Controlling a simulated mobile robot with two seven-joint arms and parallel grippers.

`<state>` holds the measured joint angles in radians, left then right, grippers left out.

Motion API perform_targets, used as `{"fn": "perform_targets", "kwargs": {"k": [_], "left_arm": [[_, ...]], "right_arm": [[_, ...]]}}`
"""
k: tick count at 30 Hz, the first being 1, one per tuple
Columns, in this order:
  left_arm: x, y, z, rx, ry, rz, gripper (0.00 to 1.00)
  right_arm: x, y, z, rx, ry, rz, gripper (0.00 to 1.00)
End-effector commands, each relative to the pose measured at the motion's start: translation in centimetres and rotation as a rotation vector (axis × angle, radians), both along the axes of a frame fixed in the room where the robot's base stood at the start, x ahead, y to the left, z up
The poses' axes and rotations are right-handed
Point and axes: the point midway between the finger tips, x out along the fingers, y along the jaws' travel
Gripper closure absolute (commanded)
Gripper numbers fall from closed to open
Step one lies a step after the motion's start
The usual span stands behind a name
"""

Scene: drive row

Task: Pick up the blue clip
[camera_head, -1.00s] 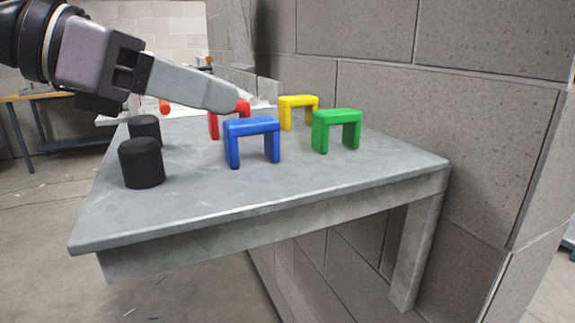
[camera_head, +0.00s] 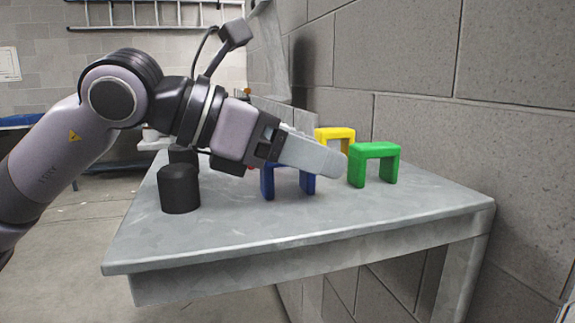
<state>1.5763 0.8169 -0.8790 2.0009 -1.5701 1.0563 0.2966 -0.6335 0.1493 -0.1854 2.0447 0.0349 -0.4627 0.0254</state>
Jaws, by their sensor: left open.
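The blue clip (camera_head: 268,182) stands upright on its two legs on the grey table (camera_head: 225,240). Its top bar is mostly hidden behind my left gripper (camera_head: 335,164). That gripper reaches in from the left, in front of and above the clip in the picture, with its fingertips pointing right and slightly down. The gripper is open; whether a finger touches the clip cannot be told. My right gripper is not in view.
A green clip (camera_head: 376,151) stands right of the gripper's tip, with a yellow clip (camera_head: 335,134) behind. The red clip is almost wholly hidden. Two black cylinders, the nearer one (camera_head: 179,190) at front left, stand on the table. A block wall (camera_head: 440,130) borders the right side.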

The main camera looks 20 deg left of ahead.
Motion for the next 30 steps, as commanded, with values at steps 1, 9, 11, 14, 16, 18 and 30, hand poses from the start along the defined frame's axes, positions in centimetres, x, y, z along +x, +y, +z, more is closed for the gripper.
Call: {"fn": "perform_targets", "kwargs": {"k": [1,9,11,14,16,18,30], "left_arm": [[0.0,0.0,0.0,0.0,0.0,0.0,0.38],[0.0,0.0,0.0,0.0,0.0,0.0,0.93],[0.0,0.0,0.0,0.0,0.0,0.0,0.93],[0.0,0.0,0.0,0.0,0.0,0.0,0.93],[0.0,0.0,0.1,0.0,0.0,0.0,0.93],[0.0,0.0,0.4,-0.001,-0.001,0.0,0.93],[0.0,0.0,7.7,-0.002,-0.004,-0.001,0.93]], "right_arm": [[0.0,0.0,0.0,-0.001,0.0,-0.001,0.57],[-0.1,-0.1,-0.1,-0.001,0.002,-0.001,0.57],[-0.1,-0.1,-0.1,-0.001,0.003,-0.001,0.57],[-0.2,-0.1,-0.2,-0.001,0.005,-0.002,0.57],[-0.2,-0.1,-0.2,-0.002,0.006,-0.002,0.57],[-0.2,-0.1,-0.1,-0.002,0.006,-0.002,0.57],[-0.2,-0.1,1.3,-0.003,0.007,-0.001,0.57]]}}
